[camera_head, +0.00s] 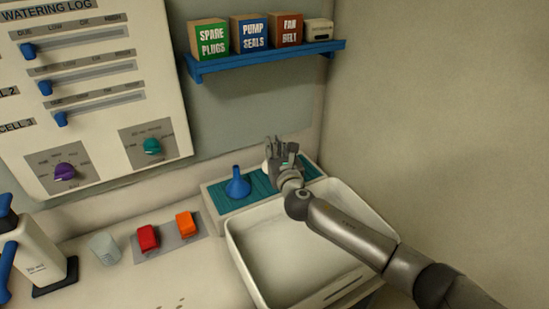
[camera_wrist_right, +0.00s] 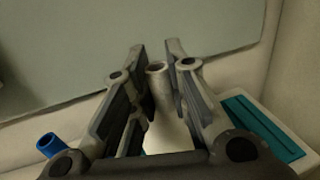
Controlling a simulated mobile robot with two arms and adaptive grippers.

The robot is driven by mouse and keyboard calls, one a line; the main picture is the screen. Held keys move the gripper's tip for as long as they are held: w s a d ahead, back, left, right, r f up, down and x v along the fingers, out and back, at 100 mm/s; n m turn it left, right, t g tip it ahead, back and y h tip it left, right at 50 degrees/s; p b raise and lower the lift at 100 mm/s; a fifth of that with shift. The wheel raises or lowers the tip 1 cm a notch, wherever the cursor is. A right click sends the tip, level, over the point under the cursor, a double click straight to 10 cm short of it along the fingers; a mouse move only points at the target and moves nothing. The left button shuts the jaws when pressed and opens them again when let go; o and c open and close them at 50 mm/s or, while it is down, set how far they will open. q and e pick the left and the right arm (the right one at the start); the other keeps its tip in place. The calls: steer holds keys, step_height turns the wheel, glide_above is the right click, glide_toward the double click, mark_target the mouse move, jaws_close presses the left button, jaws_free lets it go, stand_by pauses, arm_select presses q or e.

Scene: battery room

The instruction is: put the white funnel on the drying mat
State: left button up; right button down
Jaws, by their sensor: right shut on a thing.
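My right gripper (camera_head: 280,148) is shut on the white funnel (camera_wrist_right: 158,72), above the back right part of the teal drying mat (camera_head: 262,182). In the right wrist view the funnel's spout points up between the fingers (camera_wrist_right: 160,65); its wide lower part is partly hidden by them. I cannot tell whether the funnel touches the mat. In the head view the gripper hides nearly all of it. Part of the mat also shows in the right wrist view (camera_wrist_right: 262,127). My left gripper is out of view.
A blue funnel (camera_head: 238,186) stands on the mat's left part. A large white sink (camera_head: 300,250) lies in front. Red (camera_head: 147,237) and orange (camera_head: 186,224) switches, a clear cup (camera_head: 105,248) and a white jug (camera_head: 40,255) stand left. A blue shelf (camera_head: 265,60) with boxes hangs above.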

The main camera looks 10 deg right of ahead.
mark_target(275, 155)
steer(key=shift+w+f+b, duration=0.15)
steer(key=shift+f+b, duration=0.2)
steer(key=shift+f, duration=1.35)
steer(key=shift+s+f+b, duration=0.25)
steer(key=shift+f+b, duration=0.25)
steer(key=shift+f, duration=0.25)
steer(key=c, duration=1.4)
jaws_free()
steer(key=shift+f, duration=0.2)
steer(key=shift+r+p, duration=0.4)
steer(key=shift+r, duration=0.1)
steer(key=shift+s, duration=0.1)
steer(key=s, duration=0.3)
steer(key=s+d, duration=0.1)
steer(key=s, duration=0.3)
steer(key=s+r, duration=0.1)
steer(key=s, duration=0.3)
steer(key=shift+s+d, duration=0.15)
steer(key=shift+s, duration=0.05)
